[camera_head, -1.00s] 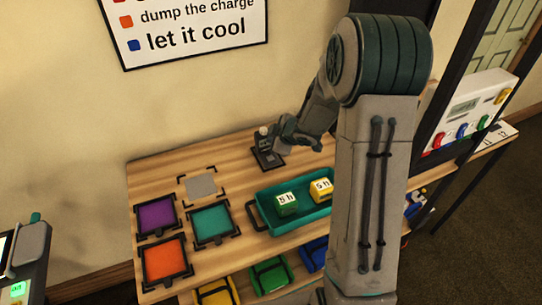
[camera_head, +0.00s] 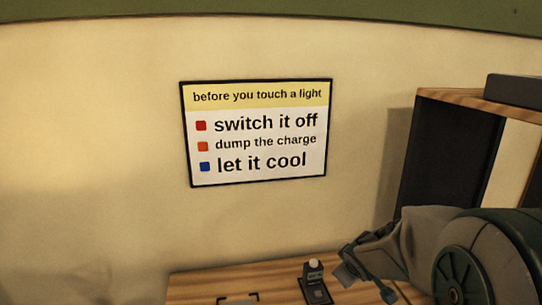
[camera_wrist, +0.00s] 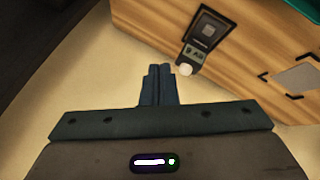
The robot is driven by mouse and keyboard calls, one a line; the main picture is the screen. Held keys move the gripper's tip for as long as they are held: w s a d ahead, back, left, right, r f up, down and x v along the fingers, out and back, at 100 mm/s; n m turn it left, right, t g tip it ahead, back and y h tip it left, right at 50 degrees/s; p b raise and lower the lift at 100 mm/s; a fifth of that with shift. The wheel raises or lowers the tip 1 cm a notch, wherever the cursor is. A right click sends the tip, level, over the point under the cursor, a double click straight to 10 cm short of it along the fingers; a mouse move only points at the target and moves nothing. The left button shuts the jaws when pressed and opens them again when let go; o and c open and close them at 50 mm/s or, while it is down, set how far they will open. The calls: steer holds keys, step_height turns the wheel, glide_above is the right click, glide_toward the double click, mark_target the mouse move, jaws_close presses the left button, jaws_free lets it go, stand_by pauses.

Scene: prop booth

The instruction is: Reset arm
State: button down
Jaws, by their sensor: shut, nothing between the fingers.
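My gripper (camera_wrist: 158,84) is shut and empty in the wrist view, its two dark fingers together. Wall and the edge of the wooden table (camera_wrist: 257,60) lie beyond the fingertips. In the head view my arm comes in at the lower right, with its end beside a small dark device with a white knob (camera_head: 314,266). That device also shows in the wrist view (camera_wrist: 206,35), up and to the right of the fingers and apart from them.
A sign (camera_head: 258,172) about switching off lights hangs on the wall. The table (camera_head: 200,287) shows along the bottom, with a bracketed grey pad (camera_wrist: 299,78). A wooden-topped dark shelf unit (camera_head: 425,150) stands at right.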

steer(key=s+a+r+m+g, duration=0.1)
steer(key=s+m, duration=0.1)
steer(key=s, duration=0.5)
steer(key=s+a+r+m+g+y, duration=0.1)
steer(key=s+a+m+g, duration=0.1)
steer(key=s, duration=0.6)
steer(key=s+a+r+m+g, duration=0.1)
steer(key=s+a+r+m, duration=0.1)
steer(key=s, duration=0.6)
steer(key=shift+s+a+m+g+y, duration=0.25)
steer(key=shift+m+g+y, duration=0.15)
steer(key=shift+m, duration=0.2)
steer(key=shift+w+r, duration=0.1)
